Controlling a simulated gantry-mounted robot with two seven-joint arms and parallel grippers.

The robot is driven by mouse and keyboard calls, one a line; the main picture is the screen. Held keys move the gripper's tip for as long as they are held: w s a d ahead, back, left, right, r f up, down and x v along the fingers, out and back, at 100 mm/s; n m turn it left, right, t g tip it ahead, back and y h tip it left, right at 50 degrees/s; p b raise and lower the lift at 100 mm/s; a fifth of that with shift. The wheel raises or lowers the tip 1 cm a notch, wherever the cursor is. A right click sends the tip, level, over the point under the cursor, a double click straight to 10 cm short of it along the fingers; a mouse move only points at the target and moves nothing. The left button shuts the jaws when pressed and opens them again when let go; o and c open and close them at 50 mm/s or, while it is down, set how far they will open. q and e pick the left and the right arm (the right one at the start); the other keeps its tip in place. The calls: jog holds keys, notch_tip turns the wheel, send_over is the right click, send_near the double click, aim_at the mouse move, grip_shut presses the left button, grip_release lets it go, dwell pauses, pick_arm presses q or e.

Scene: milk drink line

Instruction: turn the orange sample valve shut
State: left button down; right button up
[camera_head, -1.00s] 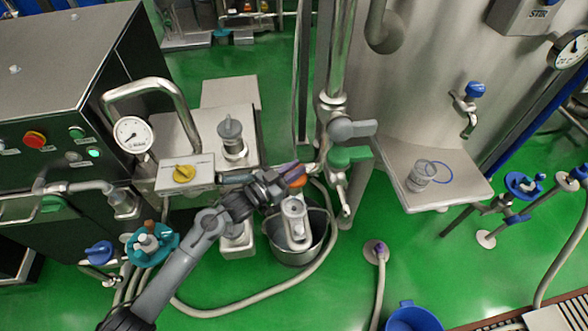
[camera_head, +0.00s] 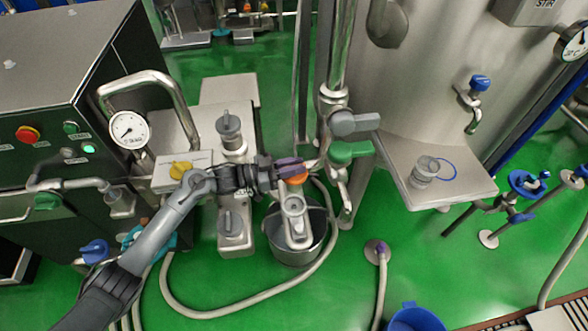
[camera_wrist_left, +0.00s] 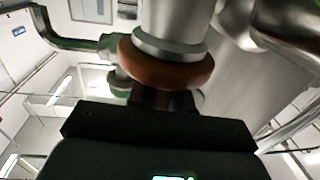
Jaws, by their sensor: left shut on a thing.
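The orange sample valve (camera_head: 296,179) sits on the pipework in the middle of the head view, just above a steel spout (camera_head: 294,208) that hangs over a steel bucket. My left gripper (camera_head: 290,168) reaches in from the left, with its purple-tipped fingers at the orange part. In the left wrist view, the orange-brown ring (camera_wrist_left: 168,62) is right in front of the gripper, below a steel collar. The fingers (camera_wrist_left: 165,98) are shut on it, though their tips are partly hidden. My right gripper does not show.
The green-handled valve (camera_head: 350,152) and a grey handle (camera_head: 354,124) stand close to the right of the gripper. The steel bucket (camera_head: 326,247) is below. A glass (camera_head: 424,170) stands on the steel shelf (camera_head: 455,187).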

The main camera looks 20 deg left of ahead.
pick_arm(q)
jog(key=shift+m+g+h+b, duration=0.5)
jog(key=shift+m+g+b, duration=0.1)
jog(key=shift+g, duration=0.2)
jog(key=c, duration=1.1)
grip_release()
jog(key=shift+c, duration=0.2)
